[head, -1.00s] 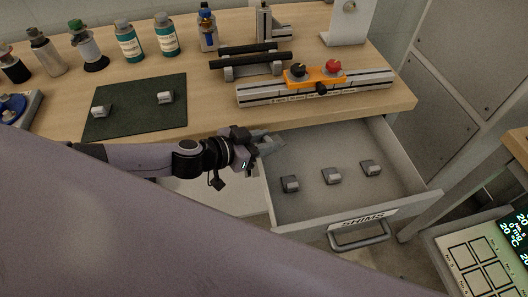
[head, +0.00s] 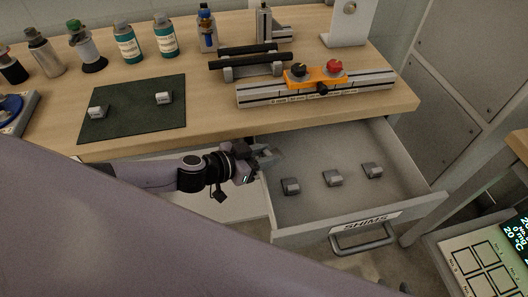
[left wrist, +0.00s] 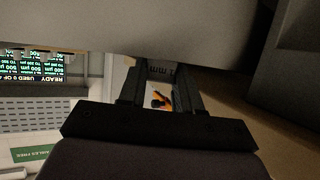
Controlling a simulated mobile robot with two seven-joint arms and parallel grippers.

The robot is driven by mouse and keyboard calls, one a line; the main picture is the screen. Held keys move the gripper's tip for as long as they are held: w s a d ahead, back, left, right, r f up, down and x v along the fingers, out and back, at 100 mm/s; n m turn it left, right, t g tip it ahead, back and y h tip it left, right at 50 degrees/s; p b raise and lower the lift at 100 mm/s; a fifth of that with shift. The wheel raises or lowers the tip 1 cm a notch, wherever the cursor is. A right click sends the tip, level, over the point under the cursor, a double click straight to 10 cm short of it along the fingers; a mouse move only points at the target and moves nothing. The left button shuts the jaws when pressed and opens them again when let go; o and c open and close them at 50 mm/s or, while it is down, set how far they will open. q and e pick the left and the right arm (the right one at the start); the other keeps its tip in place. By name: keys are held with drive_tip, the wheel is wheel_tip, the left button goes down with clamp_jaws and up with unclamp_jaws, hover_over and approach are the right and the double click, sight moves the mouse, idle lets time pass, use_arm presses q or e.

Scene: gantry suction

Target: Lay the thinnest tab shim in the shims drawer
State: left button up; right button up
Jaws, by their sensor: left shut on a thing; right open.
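The open shims drawer (head: 365,222) has a white front labelled SHIMS and holds three small grey blocks: a left one (head: 290,186), a middle one (head: 332,178) and a right one (head: 372,170). My left gripper (head: 268,155) is over the drawer's left side, near its rear corner. It is shut on a small grey piece, likely a tab shim; in the left wrist view, dark marking that looks like "mm" shows on the piece (left wrist: 160,70) between the fingers. Its thickness cannot be read. Two similar blocks, left (head: 97,112) and right (head: 164,98), lie on the dark green mat (head: 135,120). My right gripper is out of view.
A rail with an orange clamp (head: 300,77) stands on the bench above the drawer. Several bottles, including a teal-labelled one (head: 166,37), line the back. A panel with a lit display (head: 517,228) is at lower right. The drawer's front floor is clear.

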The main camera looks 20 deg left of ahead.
use_arm(q)
drive_tip(key=o, duration=1)
drive_tip(key=shift+f, duration=0.1)
drive_tip(key=shift+r, duration=0.75)
drive_tip(key=shift+v, duration=6)
drive_tip(key=shift+f, duration=0.2)
